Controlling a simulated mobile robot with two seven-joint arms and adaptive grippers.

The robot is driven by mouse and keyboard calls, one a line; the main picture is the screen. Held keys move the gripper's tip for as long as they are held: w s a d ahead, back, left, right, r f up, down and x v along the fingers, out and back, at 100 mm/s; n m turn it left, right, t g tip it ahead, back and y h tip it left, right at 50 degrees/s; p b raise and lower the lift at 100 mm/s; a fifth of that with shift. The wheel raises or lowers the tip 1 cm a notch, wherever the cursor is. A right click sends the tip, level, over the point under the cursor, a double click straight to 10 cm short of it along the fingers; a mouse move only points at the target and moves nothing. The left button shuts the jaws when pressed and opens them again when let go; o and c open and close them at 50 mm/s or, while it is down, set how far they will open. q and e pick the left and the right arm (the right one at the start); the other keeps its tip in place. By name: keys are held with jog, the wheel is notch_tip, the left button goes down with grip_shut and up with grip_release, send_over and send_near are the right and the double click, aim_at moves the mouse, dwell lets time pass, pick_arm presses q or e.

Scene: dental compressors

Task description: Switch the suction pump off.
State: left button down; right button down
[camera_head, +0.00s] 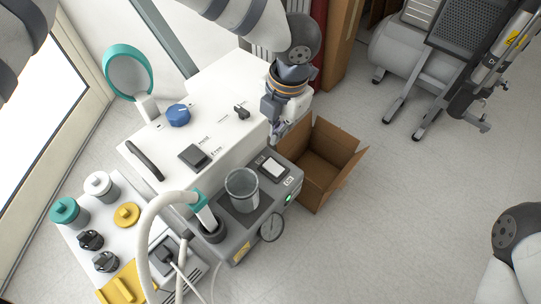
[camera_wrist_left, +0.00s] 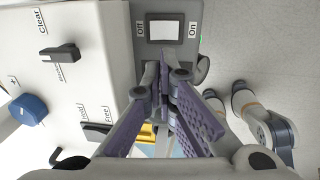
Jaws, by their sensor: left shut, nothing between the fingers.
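The suction pump (camera_head: 236,222) is a grey unit at the front of the white cabinet, with a clear jar (camera_head: 241,188) and a round gauge (camera_head: 271,228). Its white rocker switch (camera_head: 271,167) sits in a dark frame on top. A green light (camera_head: 288,198) glows on its side. In the left wrist view the switch (camera_wrist_left: 166,30) lies between the labels Off, on the left, and On, on the right. My left gripper (camera_head: 278,133) is shut and empty, above the cabinet edge close to the switch. Its fingertips (camera_wrist_left: 164,72) appear just below the switch there; contact cannot be told.
The white cabinet (camera_head: 210,100) carries a blue knob (camera_head: 178,115), a black lever (camera_head: 241,112) and a dark rocker (camera_head: 195,157). A white hose (camera_head: 150,225) arches over the pump's left side. An open cardboard box (camera_head: 320,160) stands to the right.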

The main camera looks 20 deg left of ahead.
aim_at(269, 167)
pick_arm(q)
jog(key=f+b, duration=0.1)
jog(key=f, duration=0.3)
jog(key=a+f+b, duration=0.1)
jog(key=f, duration=0.4)
jog(key=f+b, duration=0.1)
jog(key=f, duration=0.3)
jog(key=shift+w+a+f, duration=0.3)
jog(key=shift+w+f, duration=0.05)
jog(key=shift+f, duration=0.15)
jog(key=shift+a, duration=0.1)
